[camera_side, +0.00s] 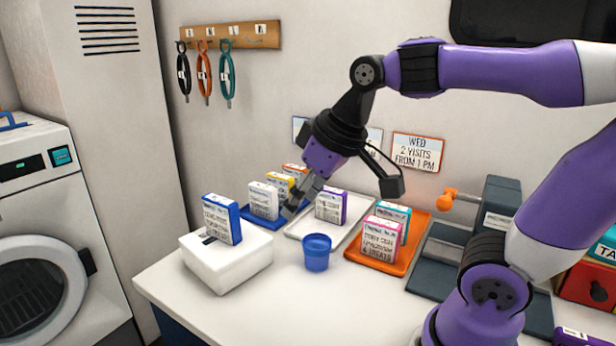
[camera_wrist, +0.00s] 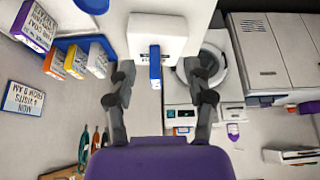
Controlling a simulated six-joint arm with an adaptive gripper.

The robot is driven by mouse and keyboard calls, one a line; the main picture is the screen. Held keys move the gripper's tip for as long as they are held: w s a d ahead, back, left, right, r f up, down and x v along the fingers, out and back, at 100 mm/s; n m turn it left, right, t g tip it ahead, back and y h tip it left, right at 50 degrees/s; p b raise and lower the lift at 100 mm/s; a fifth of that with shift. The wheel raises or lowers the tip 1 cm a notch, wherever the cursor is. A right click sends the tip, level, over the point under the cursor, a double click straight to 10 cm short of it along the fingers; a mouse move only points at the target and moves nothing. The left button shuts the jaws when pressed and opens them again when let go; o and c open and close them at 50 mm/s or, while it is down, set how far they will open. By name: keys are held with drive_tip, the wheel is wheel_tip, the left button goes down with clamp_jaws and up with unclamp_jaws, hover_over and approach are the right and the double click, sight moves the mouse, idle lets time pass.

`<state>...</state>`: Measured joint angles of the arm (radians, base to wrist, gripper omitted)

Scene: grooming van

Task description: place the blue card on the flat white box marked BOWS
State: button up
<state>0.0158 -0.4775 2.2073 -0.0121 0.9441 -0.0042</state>
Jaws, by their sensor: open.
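The blue card (camera_side: 222,219), with a white printed face, stands upright on the white box (camera_side: 229,262) at the table's front left. The card touches the box top, beside a dark slot-like mark. In the wrist view the blue card (camera_wrist: 155,67) shows edge-on against the white box (camera_wrist: 158,28), between and beyond my fingers. No BOWS marking is readable on the box. My gripper (camera_side: 297,204) is open and empty, up and to the right of the card in the side view, apart from it. Both fingers of my gripper (camera_wrist: 162,90) show in the wrist view.
A blue tray (camera_side: 262,222) holds white, yellow and orange cards behind the box. A white tray (camera_side: 340,234) holds a purple-edged card. An orange tray (camera_side: 412,262) holds pink and teal cards. A blue cup (camera_side: 317,253) stands right of the box. The front table surface is clear.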

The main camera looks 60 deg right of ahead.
drive_tip(key=s+f, duration=0.3)
drive_tip(key=s, duration=0.2)
drive_tip(key=shift+f, duration=0.15)
